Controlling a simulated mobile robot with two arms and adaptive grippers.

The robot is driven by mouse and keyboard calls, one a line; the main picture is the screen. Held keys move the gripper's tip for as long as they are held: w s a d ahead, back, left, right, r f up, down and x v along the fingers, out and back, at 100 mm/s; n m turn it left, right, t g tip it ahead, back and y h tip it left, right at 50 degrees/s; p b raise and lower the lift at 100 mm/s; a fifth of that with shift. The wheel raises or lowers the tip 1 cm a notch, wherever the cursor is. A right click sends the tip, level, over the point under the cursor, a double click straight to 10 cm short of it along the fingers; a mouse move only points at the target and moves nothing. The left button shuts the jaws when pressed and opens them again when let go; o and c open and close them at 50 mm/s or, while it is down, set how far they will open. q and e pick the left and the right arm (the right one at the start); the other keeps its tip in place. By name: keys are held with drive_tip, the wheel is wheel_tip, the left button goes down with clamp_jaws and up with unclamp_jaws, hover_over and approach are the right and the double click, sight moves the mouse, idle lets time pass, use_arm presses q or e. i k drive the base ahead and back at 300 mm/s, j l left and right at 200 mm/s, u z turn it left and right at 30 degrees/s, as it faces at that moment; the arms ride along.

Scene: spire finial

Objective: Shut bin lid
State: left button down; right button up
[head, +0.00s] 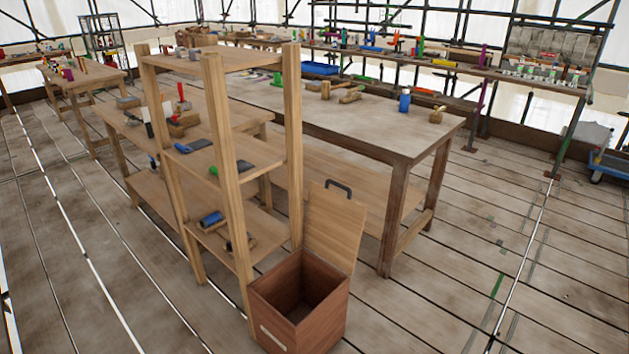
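A reddish-brown wooden bin (327,325) stands on the plank floor at the lower middle of the head view. Its lighter wooden lid (336,228) stands up nearly vertical along the bin's far edge. A dark handle (338,187) sits at the lid's top edge. The bin's mouth is uncovered and its inside looks dark and empty, though the bottom is shaded. A pale label is on its front side. Neither of my grippers shows in this view.
A wooden shelf rack (217,155) stands directly left of the bin, holding tools. A large workbench (400,130) stands behind the bin, its near leg close to the lid's right. The plank floor (480,280) to the right is clear.

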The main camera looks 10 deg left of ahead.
sight(334, 223)
drive_tip(key=i+l+u, duration=0.3)
drive_tip(key=l, duration=0.35)
drive_tip(key=i+l+u, duration=0.1)
drive_tip(key=i+l, duration=0.15)
drive_tip(key=i+l+u, duration=0.15)
drive_tip(key=l, duration=0.3)
drive_tip(key=i+l+u, duration=0.15)
drive_tip(key=l, duration=0.25)
